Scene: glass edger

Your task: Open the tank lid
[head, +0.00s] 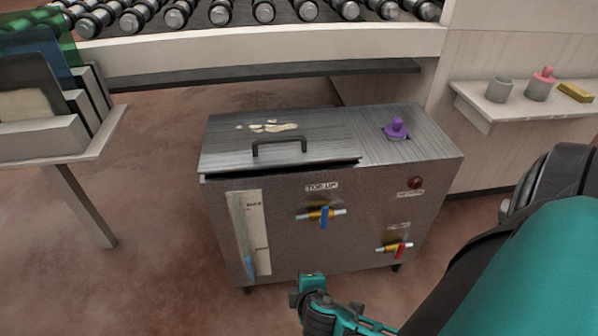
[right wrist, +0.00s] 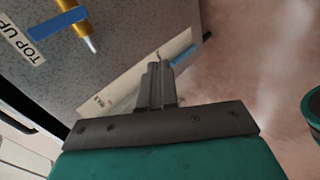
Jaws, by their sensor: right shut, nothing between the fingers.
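The grey metal tank (head: 330,215) stands on the floor in the middle of the head view. Its lid (head: 225,150) covers the left part of the top and has a dark bar handle (head: 279,148) near its front edge. A dark gap shows under the lid's front edge; the lid lies nearly flat. My right gripper (head: 312,282) is low in front of the tank, below and apart from the handle. In the right wrist view its fingers (right wrist: 157,75) are shut and empty, with the tank's front behind them. My left gripper is not in view.
The tank front carries a level gauge (head: 248,235), a blue-handled valve (head: 323,215) and a red-handled valve (head: 397,249). A purple knob (head: 396,129) sits on the top right. A roller conveyor (head: 270,40) runs behind. A side table (head: 90,150) stands left, a shelf (head: 490,118) right.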

